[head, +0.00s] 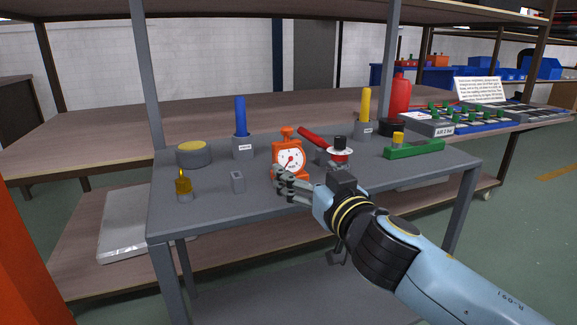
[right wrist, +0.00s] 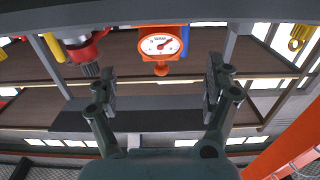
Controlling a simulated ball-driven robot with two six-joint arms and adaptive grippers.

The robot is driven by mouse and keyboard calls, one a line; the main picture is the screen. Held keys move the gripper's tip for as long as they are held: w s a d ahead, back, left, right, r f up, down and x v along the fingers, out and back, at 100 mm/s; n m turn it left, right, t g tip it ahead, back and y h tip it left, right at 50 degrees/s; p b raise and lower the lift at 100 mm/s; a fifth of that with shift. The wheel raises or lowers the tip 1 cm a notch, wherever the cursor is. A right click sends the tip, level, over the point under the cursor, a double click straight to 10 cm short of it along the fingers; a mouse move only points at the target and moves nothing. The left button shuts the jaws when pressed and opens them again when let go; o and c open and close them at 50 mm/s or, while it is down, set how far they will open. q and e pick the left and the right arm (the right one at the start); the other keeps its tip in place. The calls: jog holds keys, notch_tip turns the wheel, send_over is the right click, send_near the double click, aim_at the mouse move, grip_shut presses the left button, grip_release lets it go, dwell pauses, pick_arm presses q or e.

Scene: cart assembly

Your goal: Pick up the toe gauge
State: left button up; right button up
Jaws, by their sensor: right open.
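The toe gauge appears to be the orange gauge (head: 278,166) with a white round dial and an orange knob on top, standing upright on the grey cart top. It also shows upside down in the right wrist view (right wrist: 160,54), centred beyond the fingers. My right gripper (head: 287,186) is at the near edge of the cart, just in front of the gauge's lower part. In the right wrist view the fingers (right wrist: 160,82) are spread wide, with nothing between them. The gauge looks apart from both fingers. My left gripper is in neither view.
On the grey cart top (head: 210,215), a blue-handled tool (head: 240,115) stands behind left of the gauge. A red-handled device (head: 340,155) stands close on its right. A green tool (head: 415,150) lies right.

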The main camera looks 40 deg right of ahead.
aim_at(288, 155)
jog(key=x, duration=0.4)
jog(key=p+x, duration=0.1)
jog(key=x, duration=0.4)
jog(key=shift+w+d+f, duration=0.1)
jog(key=shift+w+f, duration=0.1)
jog(key=shift+w, duration=0.05)
jog(key=c, duration=1.5)
jog(key=shift+o, duration=0.2)
jog(key=shift+r, duration=0.25)
